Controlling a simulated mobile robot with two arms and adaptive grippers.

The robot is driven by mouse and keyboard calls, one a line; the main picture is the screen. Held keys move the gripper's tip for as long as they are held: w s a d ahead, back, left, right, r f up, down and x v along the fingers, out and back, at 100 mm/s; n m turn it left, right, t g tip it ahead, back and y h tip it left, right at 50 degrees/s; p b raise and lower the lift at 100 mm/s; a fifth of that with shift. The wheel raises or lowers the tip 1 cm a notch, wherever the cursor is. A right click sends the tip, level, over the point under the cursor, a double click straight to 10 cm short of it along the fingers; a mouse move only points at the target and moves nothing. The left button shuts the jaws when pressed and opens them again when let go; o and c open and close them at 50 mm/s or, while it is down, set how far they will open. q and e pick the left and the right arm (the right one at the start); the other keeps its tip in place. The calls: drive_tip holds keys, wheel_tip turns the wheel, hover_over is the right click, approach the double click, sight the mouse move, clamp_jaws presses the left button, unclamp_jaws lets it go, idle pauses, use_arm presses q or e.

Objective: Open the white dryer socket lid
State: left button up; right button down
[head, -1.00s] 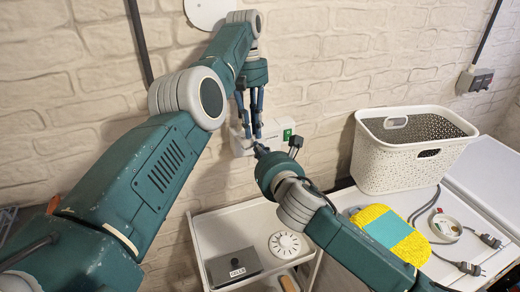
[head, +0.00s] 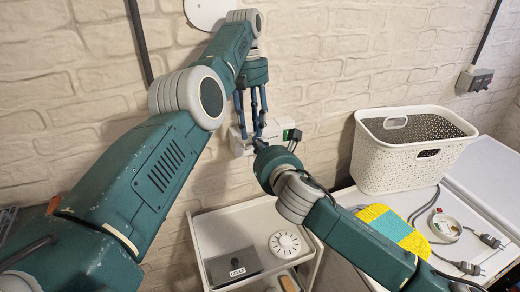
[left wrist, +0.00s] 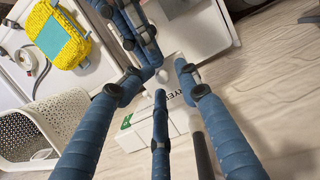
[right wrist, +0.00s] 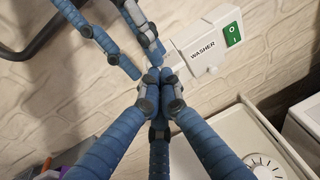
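A white socket unit (head: 238,143) is on the brick wall behind my grippers. In the left wrist view a white piece ending in "YER" (left wrist: 184,88) shows between the fingers; most of the dryer socket and its lid are hidden. My left gripper (head: 254,128) points down in front of the unit, fingers spread and empty, also in the left wrist view (left wrist: 165,80). My right gripper (head: 257,147) is just below it. In the right wrist view its fingertips (right wrist: 158,82) are together at the unit's lower edge; I cannot tell whether they touch it.
A white socket labelled "WASHER" (right wrist: 205,50) with a green switch sits beside the dryer socket. A white basket (head: 395,155) and a yellow sponge-like pack (head: 388,222) are on the machine top at right. A white trolley (head: 212,232) stands below, holding a grey box (head: 235,266).

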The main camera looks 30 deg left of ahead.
use_arm(q)
drive_tip(key=shift+s+a+f, duration=0.1)
drive_tip(key=shift+f, duration=0.2)
use_arm(e)
drive_tip(key=shift+w+r, duration=0.15)
drive_tip(key=shift+r, duration=0.2)
